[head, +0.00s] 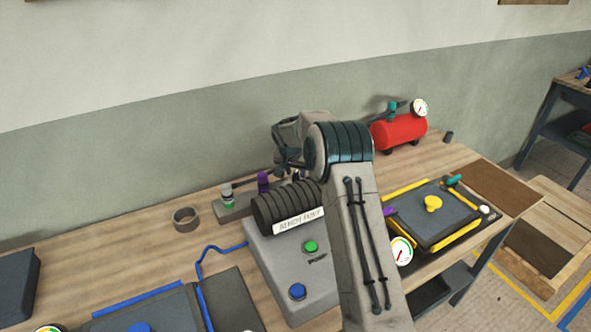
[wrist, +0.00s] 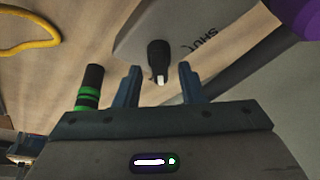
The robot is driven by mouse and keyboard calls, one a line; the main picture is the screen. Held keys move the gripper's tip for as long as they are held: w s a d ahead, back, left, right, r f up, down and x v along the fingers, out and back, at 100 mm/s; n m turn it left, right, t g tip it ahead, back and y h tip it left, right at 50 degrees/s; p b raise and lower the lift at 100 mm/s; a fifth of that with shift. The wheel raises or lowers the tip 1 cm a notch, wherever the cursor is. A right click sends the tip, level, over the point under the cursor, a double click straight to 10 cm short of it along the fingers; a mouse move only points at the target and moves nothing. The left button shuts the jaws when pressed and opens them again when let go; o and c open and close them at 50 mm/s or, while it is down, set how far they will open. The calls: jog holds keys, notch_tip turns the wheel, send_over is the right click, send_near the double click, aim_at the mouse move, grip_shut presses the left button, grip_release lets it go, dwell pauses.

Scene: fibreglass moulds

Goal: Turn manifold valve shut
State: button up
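In the wrist view, a black knob (wrist: 159,56) with a white mark stands on a grey plate (wrist: 128,45) lettered "SHUT". It looks like the manifold valve's handle. My gripper (wrist: 160,76) is open, with one finger to each side of the knob. Gaps show between the knob and both fingers; depth is hard to judge. In the head view, the small grey manifold block (head: 236,208) sits on the bench behind the bench pump. My arm and the pump hide the knob and my fingertips there.
A green-banded black cylinder (wrist: 90,87) stands left of my fingers, and a purple part (wrist: 296,14) is at upper right. The bench pump (head: 288,209), red tank (head: 398,132), grey ring (head: 186,219) and blue hose (head: 217,248) are on the bench. Bare wood lies left.

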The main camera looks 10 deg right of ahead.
jog(key=shift+c, duration=0.3)
grip_shut()
jog(key=shift+f+n+b, duration=0.15)
jog(key=shift+n+b, duration=0.25)
jog(key=shift+b, duration=0.05)
jog(key=shift+d+n+y+b, duration=0.15)
jog(key=shift+n+y+b, duration=0.4)
jog(key=shift+n, duration=0.55)
jog(key=n+y, duration=0.1)
jog(key=n, duration=0.1)
jog(key=n+y, duration=0.1)
jog(key=n, duration=0.2)
jog(key=shift+d, duration=0.15)
jog(key=n+y, duration=0.1)
jog(key=n, duration=0.2)
jog(key=n+y, duration=0.1)
jog(key=n, duration=0.1)
jog(key=shift+n+g, duration=0.3)
jog(key=shift+n, duration=0.1)
jog(key=shift+w+d+n+g+y, duration=0.1)
jog(key=shift+n+g+y, duration=0.45)
jog(key=shift+n, duration=1.45)
